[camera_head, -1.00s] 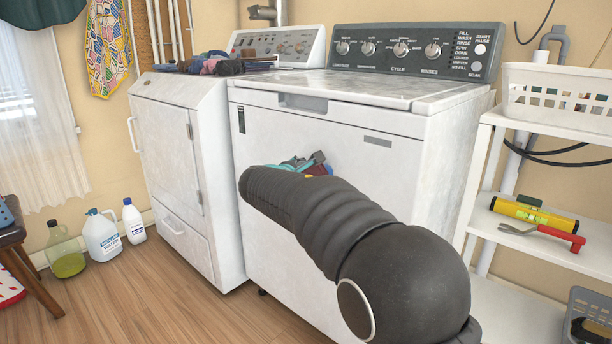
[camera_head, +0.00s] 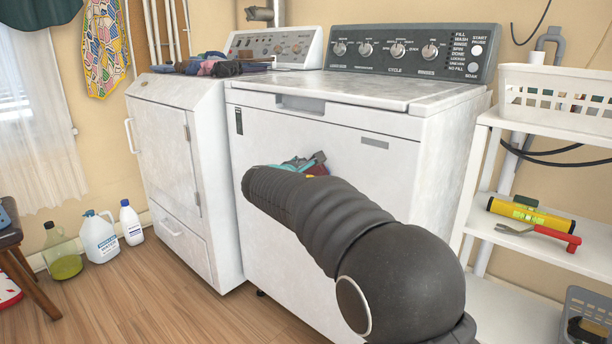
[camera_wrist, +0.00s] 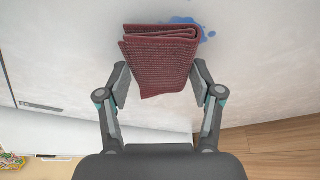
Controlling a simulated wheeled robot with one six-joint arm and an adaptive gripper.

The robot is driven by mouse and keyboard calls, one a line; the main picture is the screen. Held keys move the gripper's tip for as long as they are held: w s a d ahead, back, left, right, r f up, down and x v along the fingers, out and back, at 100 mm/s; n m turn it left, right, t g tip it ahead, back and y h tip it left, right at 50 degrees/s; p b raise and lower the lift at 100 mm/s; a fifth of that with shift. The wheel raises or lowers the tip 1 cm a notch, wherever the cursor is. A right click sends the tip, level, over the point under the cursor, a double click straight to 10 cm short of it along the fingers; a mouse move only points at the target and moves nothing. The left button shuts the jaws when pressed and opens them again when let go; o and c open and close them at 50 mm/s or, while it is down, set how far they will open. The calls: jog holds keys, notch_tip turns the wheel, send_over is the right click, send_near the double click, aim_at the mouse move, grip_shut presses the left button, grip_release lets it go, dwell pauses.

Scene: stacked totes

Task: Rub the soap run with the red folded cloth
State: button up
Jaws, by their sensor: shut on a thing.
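The red folded cloth (camera_wrist: 158,62) is held between the two fingers of my gripper (camera_wrist: 162,88) in the wrist view. The gripper is shut on it. A blue soap run (camera_wrist: 190,24) shows on the white washer front just beyond the cloth's upper right edge; part of it may be hidden behind the cloth. I cannot tell whether the cloth touches the panel. In the head view my gripper (camera_head: 306,163) is mostly hidden behind my arm, in front of the washer (camera_head: 395,165). Only a bit of red shows there, and the soap run is hidden.
A dryer (camera_head: 165,150) with folded clothes (camera_head: 212,66) on top stands left of the washer. A white shelf (camera_head: 530,245) with a basket (camera_head: 560,95), a level (camera_head: 530,213) and a red-handled tool (camera_head: 540,237) stands close on the right. Jugs (camera_head: 98,238) stand on the floor at left.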

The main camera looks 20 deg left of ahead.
jog(key=shift+w+d, duration=0.15)
jog(key=shift+w, duration=0.15)
jog(key=shift+s+d+f+b, duration=0.1)
jog(key=shift+s+d+b, duration=0.25)
jog(key=shift+d+b, duration=0.3)
jog(key=shift+s+d+b, duration=0.35)
jog(key=shift+d+b, duration=0.15)
jog(key=shift+d, duration=0.15)
jog(key=d, duration=0.2)
jog(key=s+d, duration=0.1)
jog(key=d, duration=0.1)
jog(key=shift+s+d+b, duration=0.15)
jog(key=shift+s+b, duration=0.05)
jog(key=shift+b, duration=0.2)
jog(key=shift+w+a+p, duration=0.5)
jog(key=shift+a+p, duration=0.2)
jog(key=shift+a, duration=0.45)
jog(key=shift+w+a+p, duration=0.5)
jog(key=shift+a+p, duration=0.2)
jog(key=shift+a, duration=0.4)
jog(key=shift+w+a+p, duration=0.5)
jog(key=shift+a+p, duration=0.2)
jog(key=shift+a, duration=0.45)
jog(key=shift+s, duration=0.15)
